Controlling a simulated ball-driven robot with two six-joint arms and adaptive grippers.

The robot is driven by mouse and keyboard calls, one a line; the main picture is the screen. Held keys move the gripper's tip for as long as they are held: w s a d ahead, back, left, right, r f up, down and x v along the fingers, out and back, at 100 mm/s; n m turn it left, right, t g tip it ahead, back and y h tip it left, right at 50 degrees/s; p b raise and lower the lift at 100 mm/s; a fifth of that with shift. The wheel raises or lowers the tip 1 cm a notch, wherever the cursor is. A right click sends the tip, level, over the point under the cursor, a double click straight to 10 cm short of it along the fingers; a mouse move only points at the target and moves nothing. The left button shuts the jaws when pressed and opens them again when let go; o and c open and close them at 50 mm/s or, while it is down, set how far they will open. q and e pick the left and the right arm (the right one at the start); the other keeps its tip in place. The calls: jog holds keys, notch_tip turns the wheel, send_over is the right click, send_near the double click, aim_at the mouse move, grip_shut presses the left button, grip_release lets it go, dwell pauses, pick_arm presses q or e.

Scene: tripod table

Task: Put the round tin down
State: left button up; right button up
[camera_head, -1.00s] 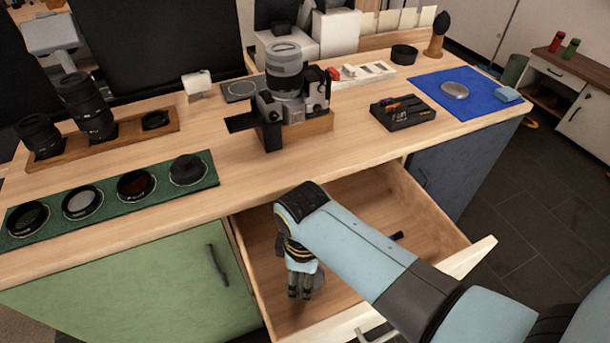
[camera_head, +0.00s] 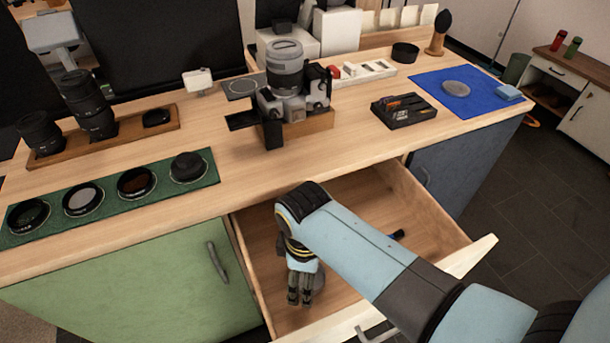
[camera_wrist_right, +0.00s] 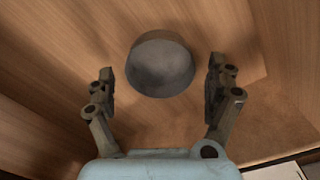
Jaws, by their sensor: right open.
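The round tin (camera_wrist_right: 160,64) is grey and sits on the wooden floor of the open drawer. The right wrist view shows it between and slightly beyond the two spread fingers, with a gap on each side. In the head view the tin (camera_head: 319,279) is mostly hidden behind my right gripper (camera_head: 300,300), which points down into the drawer (camera_head: 425,225). My right gripper is open and empty. My left gripper is in neither view.
The drawer walls stand close around my right arm. A small dark object (camera_head: 398,234) lies in the drawer. On the counter are a camera (camera_head: 290,95), a green mat (camera_head: 110,197) with filters, a black tray (camera_head: 403,110) and a blue cloth (camera_head: 430,87) bearing a grey disc (camera_head: 456,88).

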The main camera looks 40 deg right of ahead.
notch_tip(320, 180, up, 12)
jog(key=p, duration=0.2)
jog(key=shift+f, duration=0.15)
jog(key=shift+a, duration=0.1)
